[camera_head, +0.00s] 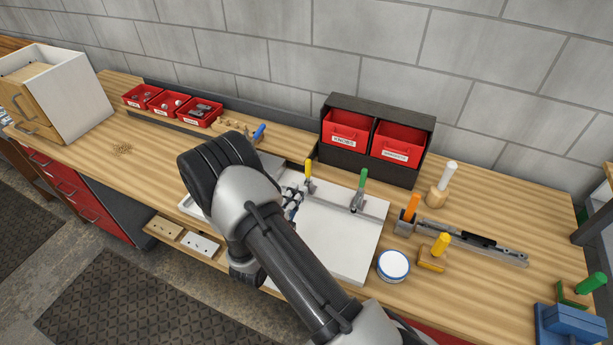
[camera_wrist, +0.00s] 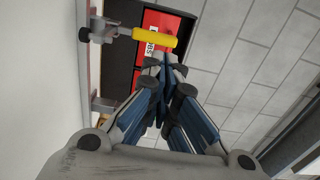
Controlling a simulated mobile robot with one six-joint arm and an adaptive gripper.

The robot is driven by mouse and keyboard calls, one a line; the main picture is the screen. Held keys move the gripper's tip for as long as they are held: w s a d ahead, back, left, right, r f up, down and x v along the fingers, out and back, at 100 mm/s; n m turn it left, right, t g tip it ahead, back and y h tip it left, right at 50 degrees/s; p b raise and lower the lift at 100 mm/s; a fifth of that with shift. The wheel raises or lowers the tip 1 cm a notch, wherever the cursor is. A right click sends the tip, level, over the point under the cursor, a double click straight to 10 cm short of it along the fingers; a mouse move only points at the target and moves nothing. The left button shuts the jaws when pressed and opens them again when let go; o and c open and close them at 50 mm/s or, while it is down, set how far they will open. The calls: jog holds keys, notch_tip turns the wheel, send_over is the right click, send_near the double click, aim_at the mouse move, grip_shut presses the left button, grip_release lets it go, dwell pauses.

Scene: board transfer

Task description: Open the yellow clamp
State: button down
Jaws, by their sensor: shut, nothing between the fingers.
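The yellow clamp (camera_head: 308,169) stands at the back edge of a white board (camera_head: 345,240), its yellow handle upright. In the wrist view its yellow handle (camera_wrist: 155,38) lies just beyond my fingertips, joined to a grey metal clamp body (camera_wrist: 103,30). My gripper (camera_head: 293,200) is in front of the handle, partly hidden by my arm in the head view. In the wrist view my gripper (camera_wrist: 166,68) has its blue-grey fingers closed together with nothing between them. The fingertips look close to the handle; whether they touch it I cannot tell.
A green-handled clamp (camera_head: 360,190) stands to the right on the same board. Behind is a black rack (camera_head: 378,105) with red bins. A round white tin (camera_head: 393,265), an orange-handled tool (camera_head: 410,208) and a yellow-handled block (camera_head: 437,250) sit on the bench to the right.

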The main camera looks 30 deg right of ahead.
jog(key=x, duration=0.7)
jog(key=shift+w+b, duration=0.15)
jog(key=shift+b, duration=0.2)
jog(key=shift+d+r, duration=0.15)
jog(key=shift+w+d+r+p, duration=0.1)
jog(key=shift+d+p, duration=0.05)
jog(key=shift+p, duration=0.45)
